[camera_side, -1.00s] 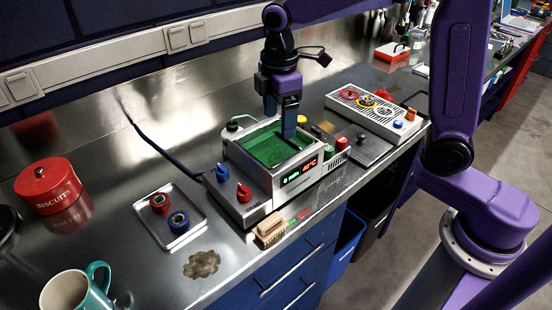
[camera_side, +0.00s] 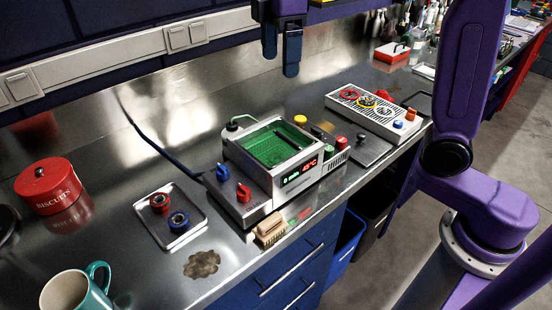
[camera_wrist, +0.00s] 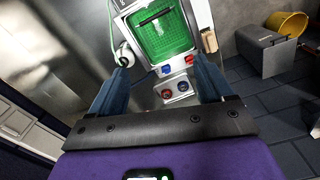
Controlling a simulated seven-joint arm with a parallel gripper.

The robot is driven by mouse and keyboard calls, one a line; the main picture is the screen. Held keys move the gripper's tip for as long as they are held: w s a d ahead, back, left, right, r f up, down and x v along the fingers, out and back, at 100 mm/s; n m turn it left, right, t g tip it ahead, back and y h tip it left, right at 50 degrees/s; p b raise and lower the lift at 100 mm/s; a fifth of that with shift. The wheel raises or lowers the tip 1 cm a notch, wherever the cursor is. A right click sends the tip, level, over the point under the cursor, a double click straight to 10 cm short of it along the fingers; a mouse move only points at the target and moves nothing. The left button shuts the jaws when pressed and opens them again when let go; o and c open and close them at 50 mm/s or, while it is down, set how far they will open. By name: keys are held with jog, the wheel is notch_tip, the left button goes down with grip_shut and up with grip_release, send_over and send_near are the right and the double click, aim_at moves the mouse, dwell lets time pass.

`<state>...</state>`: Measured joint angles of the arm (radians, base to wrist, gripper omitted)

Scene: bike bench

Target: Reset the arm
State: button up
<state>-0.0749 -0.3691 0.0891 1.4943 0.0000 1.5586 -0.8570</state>
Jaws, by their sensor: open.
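My gripper (camera_side: 280,64) hangs high above the bench near the back wall, its jaws open with nothing between them. Its two blue fingers also stand apart in the wrist view (camera_wrist: 160,62). Below it, clear of the fingers, sits a metal bath unit (camera_side: 255,185) with a green interior (camera_side: 262,146). A dark bar (camera_side: 287,138) lies across the green part; it also shows in the wrist view (camera_wrist: 155,17). The bath has a blue knob (camera_side: 223,172), a red knob (camera_side: 243,192) and a lit display.
A metal tray (camera_side: 150,228) holds red and blue ring parts. A red biscuit tin (camera_side: 47,187), a teal mug (camera_side: 97,285) and a brush (camera_side: 269,231) stand nearby. A slotted rack (camera_side: 372,116) holds several parts at right. The air around my gripper looks free.

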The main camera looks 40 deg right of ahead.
jog(key=shift+s+f, duration=0.1)
jog(key=s+d+f, duration=0.3)
jog(key=s+f, duration=0.2)
jog(key=s, duration=0.3)
jog(key=s+d+f+m, duration=0.1)
jog(key=s+d+f, duration=0.2)
jog(key=s, duration=0.6)
jog(key=s+d+f+m, duration=0.1)
jog(key=s+d+f, duration=0.2)
jog(key=s+f, duration=0.5)
jog(key=shift+s+d, duration=0.25)
jog(key=shift+s, duration=0.2)
